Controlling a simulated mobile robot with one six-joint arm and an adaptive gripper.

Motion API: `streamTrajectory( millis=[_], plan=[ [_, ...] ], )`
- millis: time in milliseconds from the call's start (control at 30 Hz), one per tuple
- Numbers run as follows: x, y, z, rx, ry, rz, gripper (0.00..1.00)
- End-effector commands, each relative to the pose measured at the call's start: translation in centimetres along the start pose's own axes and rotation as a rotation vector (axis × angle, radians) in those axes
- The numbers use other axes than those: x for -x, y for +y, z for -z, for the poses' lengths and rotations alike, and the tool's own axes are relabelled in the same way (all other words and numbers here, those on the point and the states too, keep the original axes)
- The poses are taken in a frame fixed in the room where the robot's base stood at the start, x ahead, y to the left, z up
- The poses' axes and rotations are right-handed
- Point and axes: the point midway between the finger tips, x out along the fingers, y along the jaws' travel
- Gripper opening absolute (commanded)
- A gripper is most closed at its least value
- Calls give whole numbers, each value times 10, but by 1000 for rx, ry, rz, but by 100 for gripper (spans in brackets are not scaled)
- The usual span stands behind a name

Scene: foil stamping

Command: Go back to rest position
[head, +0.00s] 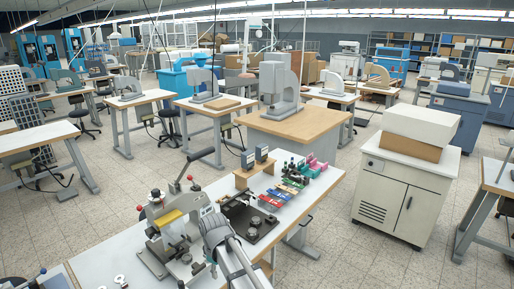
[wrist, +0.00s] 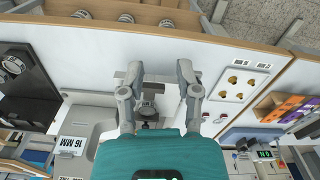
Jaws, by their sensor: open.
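My gripper (wrist: 160,75) shows in the wrist view with its two grey fingers spread wide apart. No object is held between them. A small dark metal part (wrist: 149,105) shows beyond and between the fingers, apart from the fingertips as far as I can see. In the head view my grey arm reaches in from the bottom beside the lever press (head: 172,228) on the white worktable (head: 110,262). The fingertips cannot be made out in the head view.
In the wrist view, a white plate with gold pieces (wrist: 249,80) lies right of the fingers, and a wooden edge (wrist: 150,38) crosses the top. In the head view, coloured items (head: 283,193) line the table's far side. A white cabinet (head: 402,195) stands right across open floor (head: 325,225).

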Motion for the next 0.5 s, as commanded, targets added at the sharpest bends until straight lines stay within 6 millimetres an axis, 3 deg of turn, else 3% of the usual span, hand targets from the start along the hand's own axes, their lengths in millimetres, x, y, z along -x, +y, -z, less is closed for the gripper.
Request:
streamTrajectory(
  millis=[500],
  plan=[
    [-45,65,-151,-527,0,0,43]
  ],
)
